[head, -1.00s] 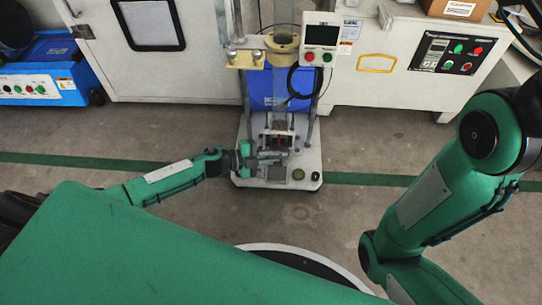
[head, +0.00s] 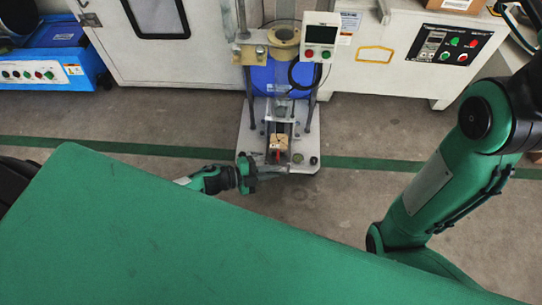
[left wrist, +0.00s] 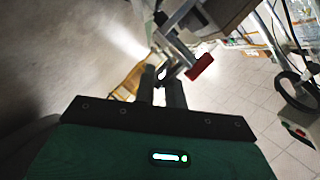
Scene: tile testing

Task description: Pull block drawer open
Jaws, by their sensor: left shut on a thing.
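The tester (head: 244,150) stands on a pale base plate ahead of me. Its block drawer (head: 285,158) lies low between the uprights, slid toward me, with a tan block (head: 279,142) and a small red part (head: 275,155) showing. My left gripper (head: 268,172) is at the drawer's front end, reaching in from the left. In the left wrist view its two fingers (left wrist: 162,84) are shut on the drawer's front; the exact grip point is dark and partly hidden. My right gripper is out of view.
A control box with a screen (head: 321,36) is on the tester's upper right. A blue container (head: 270,77) stands behind the uprights. White cabinets line the back, and a blue machine (head: 45,75) is at left. The floor before the tester is clear.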

